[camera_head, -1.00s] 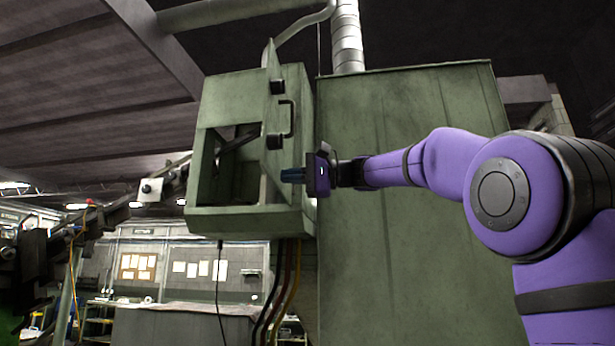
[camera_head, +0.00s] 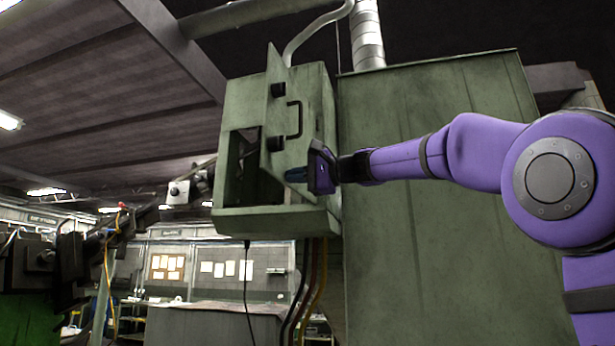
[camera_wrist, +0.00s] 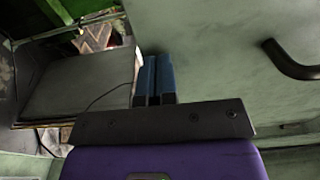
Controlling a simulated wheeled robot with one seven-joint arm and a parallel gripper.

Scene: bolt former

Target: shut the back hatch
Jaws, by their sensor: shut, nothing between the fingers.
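The back hatch (camera_head: 286,97) is a green panel with a black bar handle (camera_head: 299,118) and two dark blocks along it. It stands partly open on the green box (camera_head: 240,100), and its top corner pokes above the box. A dark gap (camera_head: 240,165) shows left of the panel. My gripper (camera_head: 296,174) has its blue fingers together, at the lower part of the hatch, below the handle. In the wrist view the shut fingers (camera_wrist: 154,65) lie over the hatch's edge area, with the handle (camera_wrist: 290,62) to the right. Whether they touch the panel cannot be told.
A large green cabinet (camera_head: 430,200) stands behind and right of my arm. A metal duct (camera_head: 367,40) rises above it, and cables (camera_head: 310,285) hang below the box. A dark machine (camera_head: 45,265) stands at the lower left.

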